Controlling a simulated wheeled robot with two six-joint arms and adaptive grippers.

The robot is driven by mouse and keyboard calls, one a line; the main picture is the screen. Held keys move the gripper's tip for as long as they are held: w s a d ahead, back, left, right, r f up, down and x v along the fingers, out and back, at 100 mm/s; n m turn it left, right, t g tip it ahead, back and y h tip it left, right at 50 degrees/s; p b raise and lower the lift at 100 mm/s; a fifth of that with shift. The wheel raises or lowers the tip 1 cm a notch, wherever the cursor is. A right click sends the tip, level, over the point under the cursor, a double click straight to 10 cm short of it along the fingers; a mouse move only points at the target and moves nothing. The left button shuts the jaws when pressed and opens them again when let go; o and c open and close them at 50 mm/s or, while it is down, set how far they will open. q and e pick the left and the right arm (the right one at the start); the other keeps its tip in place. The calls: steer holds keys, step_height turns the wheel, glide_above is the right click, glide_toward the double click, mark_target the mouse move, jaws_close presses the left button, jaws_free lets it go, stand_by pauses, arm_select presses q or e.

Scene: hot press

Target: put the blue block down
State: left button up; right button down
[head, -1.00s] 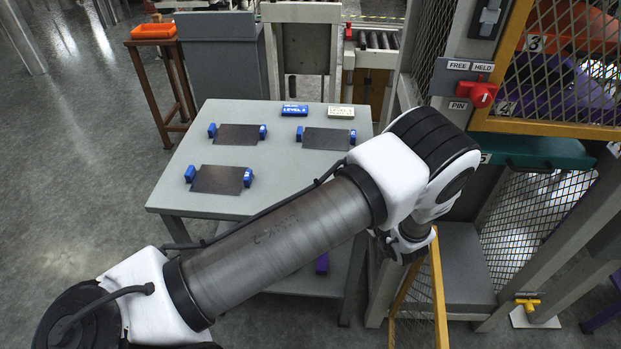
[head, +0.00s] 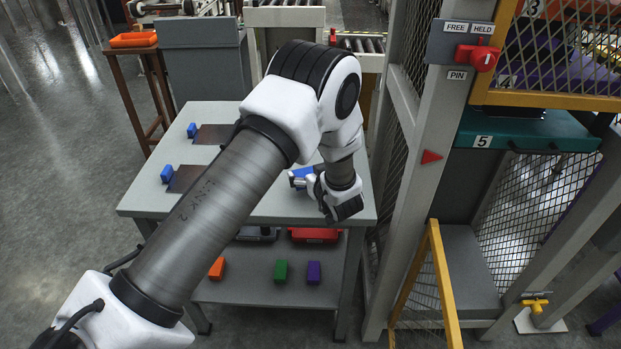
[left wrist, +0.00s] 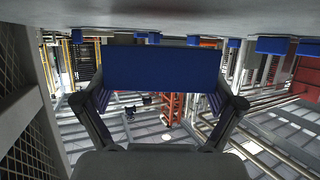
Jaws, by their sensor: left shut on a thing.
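My left gripper (head: 310,182) is shut on a blue block (head: 298,174), over the right part of the grey table (head: 145,198). In the left wrist view the held blue block (left wrist: 163,67) spans the gap between the two fingers. There the table's surface (left wrist: 200,12) runs along the top of the picture, close to the block. I cannot tell whether the block touches it. Other blue blocks (head: 192,130) and (head: 167,173) stand beside dark plates (head: 214,134) on the table's left. My arm hides much of the tabletop. My right gripper is not in view.
The shelf below holds an orange block (head: 217,268), a green block (head: 281,271), a purple block (head: 313,272) and a red bin (head: 315,235). A grey post (head: 420,170) and mesh cage stand right of the table. A yellow-framed mesh panel (head: 437,285) stands in front.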

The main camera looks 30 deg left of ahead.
arm_select(q)
step_height(320, 180, down, 2)
steer(key=shift+d+f, duration=0.15)
steer(key=shift+w+f, duration=0.1)
steer(key=o, duration=0.9)
steer(key=shift+f, duration=0.1)
